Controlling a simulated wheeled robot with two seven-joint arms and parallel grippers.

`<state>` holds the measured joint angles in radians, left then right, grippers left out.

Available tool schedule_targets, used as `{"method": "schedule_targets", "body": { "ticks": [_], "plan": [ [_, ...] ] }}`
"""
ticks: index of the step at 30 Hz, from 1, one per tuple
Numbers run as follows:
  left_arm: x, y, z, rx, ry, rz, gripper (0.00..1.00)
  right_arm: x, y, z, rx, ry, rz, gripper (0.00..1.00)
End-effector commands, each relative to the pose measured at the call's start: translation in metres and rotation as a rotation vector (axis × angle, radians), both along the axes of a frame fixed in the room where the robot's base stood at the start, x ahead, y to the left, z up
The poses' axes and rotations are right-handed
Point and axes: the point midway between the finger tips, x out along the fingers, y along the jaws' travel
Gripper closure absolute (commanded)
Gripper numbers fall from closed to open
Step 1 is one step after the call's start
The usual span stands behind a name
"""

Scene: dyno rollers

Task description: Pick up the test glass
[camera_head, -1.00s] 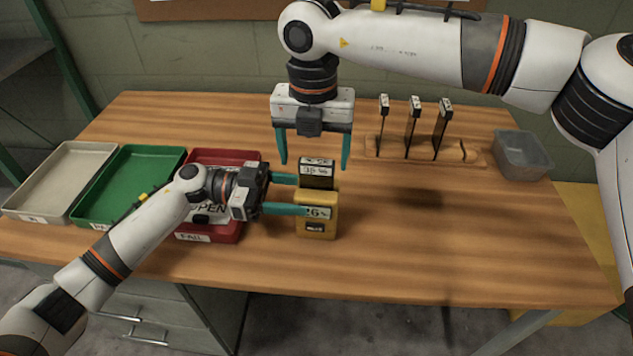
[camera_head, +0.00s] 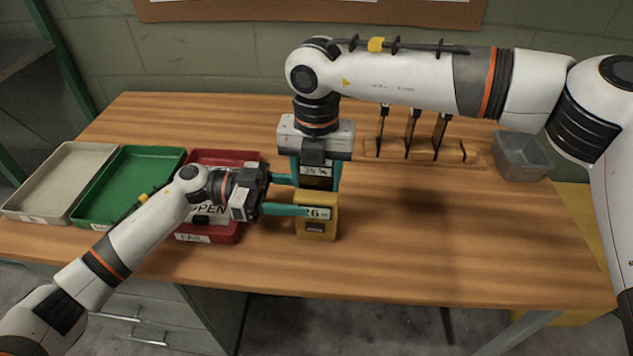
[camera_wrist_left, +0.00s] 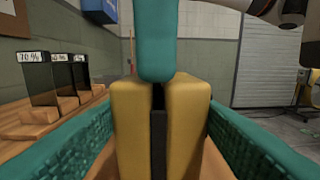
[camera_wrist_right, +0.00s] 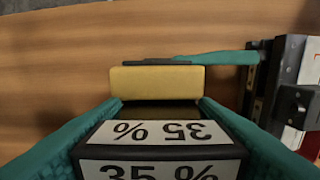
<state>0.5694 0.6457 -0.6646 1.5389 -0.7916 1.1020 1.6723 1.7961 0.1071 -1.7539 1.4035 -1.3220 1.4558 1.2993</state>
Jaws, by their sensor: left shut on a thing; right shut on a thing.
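The test glass (camera_head: 317,171), a dark plate with a white "35 %" label, stands upright at the yellow meter (camera_head: 316,222). Its label is large in the right wrist view (camera_wrist_right: 160,150). My right gripper (camera_head: 317,186) points down and is shut on the glass's sides. My left gripper (camera_head: 285,194) reaches in from the left and is shut on the meter, which shows between its fingers in the left wrist view (camera_wrist_left: 130,125). A dark strip shows in the meter's slot there, partly hidden by a right finger. The meter's front display seems to read 26.
A wooden rack (camera_head: 425,150) with several dark labelled glasses stands at the back right, beside a grey bin (camera_head: 522,156). White (camera_head: 62,180), green (camera_head: 128,186) and red (camera_head: 222,157) trays lie left. The front right table is clear.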

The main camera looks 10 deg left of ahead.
Motion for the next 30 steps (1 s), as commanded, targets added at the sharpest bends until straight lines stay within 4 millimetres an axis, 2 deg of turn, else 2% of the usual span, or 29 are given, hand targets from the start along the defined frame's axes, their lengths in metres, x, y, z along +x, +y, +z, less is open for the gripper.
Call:
{"method": "schedule_targets", "body": {
  "ticks": [5,8,15,21,24,30],
  "plan": [
    [0.0,0.0,0.0,0.0,0.0,0.001,0.58,0.0,0.0,0.003,0.001,-0.001,0.0,0.74],
    [0.0,0.0,0.0,0.0,0.0,0.001,0.58,0.001,0.001,0.013,0.003,-0.002,-0.001,0.74],
    [0.0,0.0,0.0,0.0,0.0,0.001,0.58,0.001,0.0,0.061,0.002,-0.003,0.0,0.74],
    [0.0,0.0,0.0,0.0,0.0,0.001,0.58,0.0,0.0,0.092,0.001,-0.001,-0.002,0.74],
    [0.0,0.0,0.0,0.0,0.0,0.001,0.58,0.0,0.0,0.099,0.001,-0.002,0.0,0.74],
    [0.0,0.0,0.0,0.0,0.0,0.001,0.58,0.0,0.0,0.101,0.0,0.0,0.0,0.74]
  ]
}}
